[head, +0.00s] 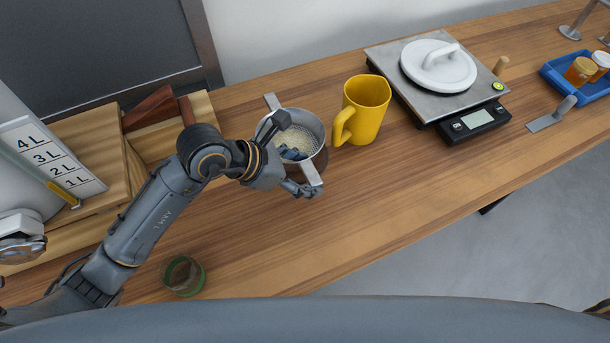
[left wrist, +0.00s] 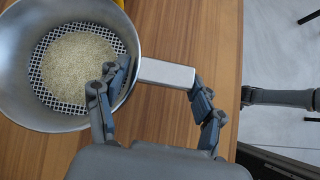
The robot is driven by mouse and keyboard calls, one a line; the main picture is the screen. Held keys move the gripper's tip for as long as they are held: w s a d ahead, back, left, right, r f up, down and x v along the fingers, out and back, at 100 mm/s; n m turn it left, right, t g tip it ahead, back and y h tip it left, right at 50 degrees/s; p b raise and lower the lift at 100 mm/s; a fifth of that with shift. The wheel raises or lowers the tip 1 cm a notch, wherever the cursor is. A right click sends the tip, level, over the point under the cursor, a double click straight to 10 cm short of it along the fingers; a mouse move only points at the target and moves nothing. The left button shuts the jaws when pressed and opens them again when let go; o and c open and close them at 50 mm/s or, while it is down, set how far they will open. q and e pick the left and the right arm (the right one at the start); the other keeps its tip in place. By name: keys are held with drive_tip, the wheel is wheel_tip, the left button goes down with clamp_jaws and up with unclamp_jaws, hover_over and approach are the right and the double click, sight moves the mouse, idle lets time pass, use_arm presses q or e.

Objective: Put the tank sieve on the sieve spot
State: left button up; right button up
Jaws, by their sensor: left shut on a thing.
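The tank sieve is a round metal bowl with a mesh bottom and flat handles (head: 311,172). Pale crumbs lie on its mesh in the left wrist view (left wrist: 78,68). My left gripper (head: 294,172) is shut on the sieve at its near handle, with one finger inside the bowl and the other outside by the handle. A brownish surface shows under the sieve's near side; I cannot tell whether the sieve rests on something. I cannot make out a marked sieve spot. My right gripper is not in view.
A yellow jug (head: 366,108) stands close right of the sieve. Further right are a scale (head: 477,122) bearing a white lid (head: 438,72), a scraper (head: 546,118) and a blue tray (head: 553,75). A green-rimmed round thing (head: 183,276) is at front left.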

use_arm(q)
drive_tip(key=shift+w+d+f, duration=0.1)
drive_tip(key=shift+w+f, duration=0.45)
drive_tip(key=shift+f, duration=0.05)
drive_tip(key=shift+w+f+p, duration=0.2)
drive_tip(key=shift+f+p, duration=0.2)
drive_tip(key=shift+f, duration=1.4)
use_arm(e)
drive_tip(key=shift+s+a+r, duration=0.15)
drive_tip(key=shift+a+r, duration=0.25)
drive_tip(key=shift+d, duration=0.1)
use_arm(q)
drive_tip(key=o, duration=1.2)
drive_tip(key=shift+f, duration=0.15)
drive_tip(key=o, duration=0.4)
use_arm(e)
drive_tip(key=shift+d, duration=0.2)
